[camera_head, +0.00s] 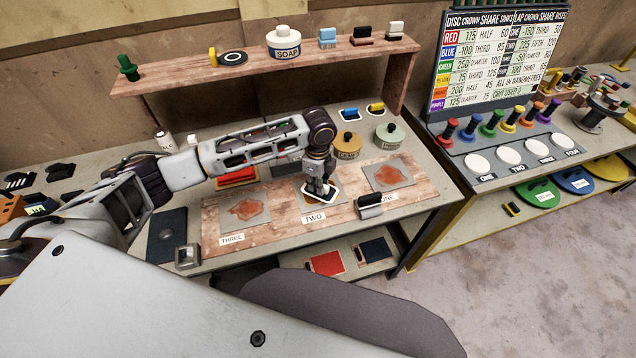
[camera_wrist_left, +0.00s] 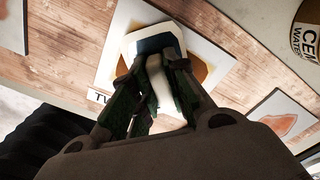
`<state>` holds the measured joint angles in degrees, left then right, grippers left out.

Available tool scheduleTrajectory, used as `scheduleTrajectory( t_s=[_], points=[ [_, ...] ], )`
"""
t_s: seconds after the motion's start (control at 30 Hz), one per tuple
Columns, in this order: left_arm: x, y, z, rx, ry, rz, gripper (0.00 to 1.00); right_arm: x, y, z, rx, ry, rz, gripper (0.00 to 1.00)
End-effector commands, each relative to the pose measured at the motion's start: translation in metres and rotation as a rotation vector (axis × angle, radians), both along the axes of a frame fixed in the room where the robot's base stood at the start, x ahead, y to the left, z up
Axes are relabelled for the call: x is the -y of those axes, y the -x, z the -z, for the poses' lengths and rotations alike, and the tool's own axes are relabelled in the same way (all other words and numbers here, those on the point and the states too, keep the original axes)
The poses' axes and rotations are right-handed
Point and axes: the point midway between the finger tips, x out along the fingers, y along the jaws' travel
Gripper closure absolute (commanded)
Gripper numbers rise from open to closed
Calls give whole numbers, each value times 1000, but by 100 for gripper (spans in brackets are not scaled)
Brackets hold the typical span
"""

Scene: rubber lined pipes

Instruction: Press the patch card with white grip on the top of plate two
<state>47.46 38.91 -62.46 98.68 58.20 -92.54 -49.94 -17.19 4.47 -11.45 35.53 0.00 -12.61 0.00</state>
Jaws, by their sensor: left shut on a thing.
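My left gripper (camera_head: 318,194) is over plate two, on the wooden board behind the TWO label (camera_head: 314,217). It is shut on the white grip (camera_wrist_left: 157,82) of the patch card (camera_wrist_left: 137,47), which has a white rim and a dark blue face. The card lies flat over the middle of plate two (camera_wrist_left: 113,62), whose pale border and some orange-brown stain show around it. I cannot tell how firmly it touches. Plate one (camera_head: 388,175) is to the right and plate three (camera_head: 245,209) to the left, both with orange-red stains. My right gripper is in neither view.
A dark block with a pale grip (camera_head: 370,206) stands between plates two and one at the board's front edge. A tan tin (camera_head: 346,146) and a green tin (camera_head: 389,136) stand behind. Red and blue cards (camera_head: 326,263) lie on the lower shelf. A raised shelf (camera_head: 205,80) spans the back.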

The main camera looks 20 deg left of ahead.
Motion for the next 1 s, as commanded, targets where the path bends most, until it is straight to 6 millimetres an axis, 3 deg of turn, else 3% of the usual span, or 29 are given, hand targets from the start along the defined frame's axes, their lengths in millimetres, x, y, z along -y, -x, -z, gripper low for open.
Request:
scheduleTrajectory(
  t_s=[1.0],
  points=[
    [0,0,7,-1,0,0,100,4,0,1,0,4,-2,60]
  ],
)
